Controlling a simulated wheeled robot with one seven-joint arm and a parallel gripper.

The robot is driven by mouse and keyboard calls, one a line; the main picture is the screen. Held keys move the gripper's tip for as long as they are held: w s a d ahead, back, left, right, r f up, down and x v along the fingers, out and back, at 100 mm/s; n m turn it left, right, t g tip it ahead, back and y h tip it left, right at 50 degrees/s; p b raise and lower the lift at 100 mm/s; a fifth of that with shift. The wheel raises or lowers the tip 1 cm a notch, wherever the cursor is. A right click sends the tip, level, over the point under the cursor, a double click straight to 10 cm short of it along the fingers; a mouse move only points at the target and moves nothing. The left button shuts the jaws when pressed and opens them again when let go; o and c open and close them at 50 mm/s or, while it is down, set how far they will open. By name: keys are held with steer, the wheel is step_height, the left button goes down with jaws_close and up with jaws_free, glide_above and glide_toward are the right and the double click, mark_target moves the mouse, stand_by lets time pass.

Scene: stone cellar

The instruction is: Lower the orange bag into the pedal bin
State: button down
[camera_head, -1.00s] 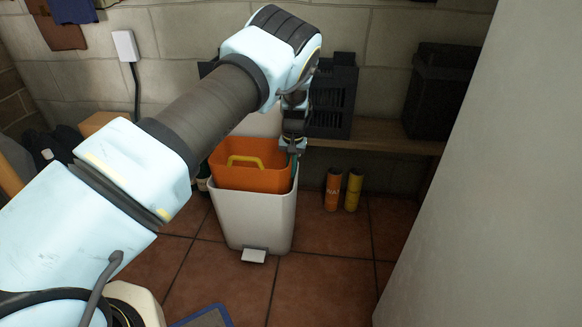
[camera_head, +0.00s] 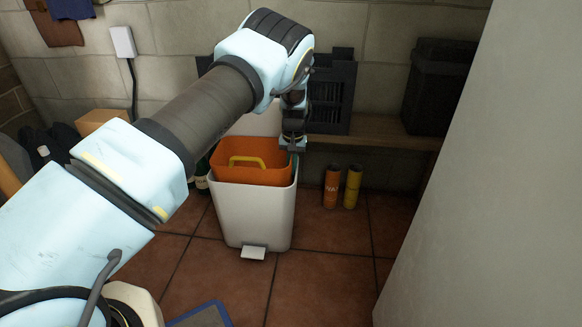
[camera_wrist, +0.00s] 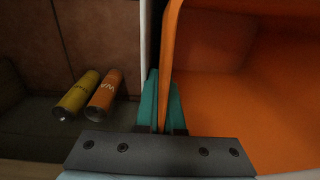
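The orange bag (camera_head: 258,173), an open box-like tote with a yellow handle, sits partly inside the white pedal bin (camera_head: 252,218). Its upper part stands above the bin's rim, and its lower part is hidden by the bin's front wall. The bin's lid is up behind it, and its pedal shows at the front. My gripper (camera_head: 294,160) is at the bag's right edge. In the wrist view, the teal fingers of my gripper (camera_wrist: 163,88) are shut on the bag's side wall (camera_wrist: 171,50), one on each side. The bin's white rim runs close beside the left finger.
An orange can (camera_head: 332,187) and a yellow can (camera_head: 353,187) stand on the tiles right of the bin. A wooden shelf (camera_head: 385,137) with dark crates is behind. A pale panel (camera_head: 490,220) closes off the right. The floor in front is mostly clear.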

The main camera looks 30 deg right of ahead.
steer(key=f, duration=0.1)
steer(key=a+f, duration=0.1)
steer(key=s+f, duration=0.1)
steer(key=shift+a+f, duration=0.25)
steer(key=shift+f, duration=0.15)
steer(key=c, duration=1)
jaws_free()
steer(key=shift+w, duration=0.1)
steer(key=shift+o, duration=0.2)
step_height(320, 180, up, 12)
steer(key=w+d+p, duration=0.1)
steer(key=p, duration=0.7)
steer(key=shift+w, duration=0.1)
